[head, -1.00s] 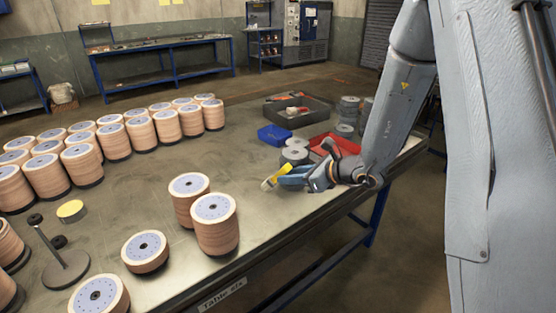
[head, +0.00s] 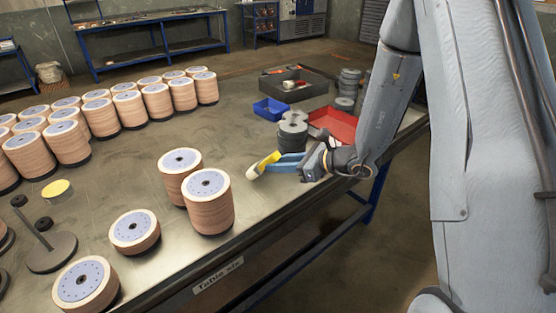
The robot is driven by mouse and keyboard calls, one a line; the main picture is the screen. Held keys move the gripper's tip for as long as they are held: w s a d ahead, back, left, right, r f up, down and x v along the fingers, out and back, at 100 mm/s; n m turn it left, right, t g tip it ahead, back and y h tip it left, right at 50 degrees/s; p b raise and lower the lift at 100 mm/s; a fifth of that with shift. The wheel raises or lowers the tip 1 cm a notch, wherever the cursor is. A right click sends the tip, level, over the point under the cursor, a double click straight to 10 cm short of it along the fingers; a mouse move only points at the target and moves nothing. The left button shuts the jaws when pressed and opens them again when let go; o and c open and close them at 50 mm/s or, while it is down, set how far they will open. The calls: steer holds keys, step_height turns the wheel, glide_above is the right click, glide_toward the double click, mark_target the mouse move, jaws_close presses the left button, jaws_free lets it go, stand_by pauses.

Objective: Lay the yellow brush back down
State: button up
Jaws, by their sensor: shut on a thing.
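The yellow brush (head: 263,165) shows in the head view near the table's right edge, with a yellow part and a pale lower edge. My gripper (head: 293,166) is just right of it, with blue fingers pointing left. The gripper is shut on the brush. The fingers hide part of the brush. I cannot tell whether the brush touches the table (head: 160,265) or hangs a little above it.
Grey discs (head: 293,131) stand stacked just behind the gripper, near a red tray (head: 335,124) and a blue bin (head: 270,109). Two tall disc stacks (head: 207,203) stand to the left. Bare tabletop lies between them and the brush.

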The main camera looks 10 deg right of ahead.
steer(key=shift+f, duration=0.3)
steer(key=o, duration=1.1)
steer(key=b+v, duration=0.2)
steer(key=v, duration=0.5)
steer(key=shift+s+d+r, duration=0.15)
steer(key=shift+s+d, duration=0.1)
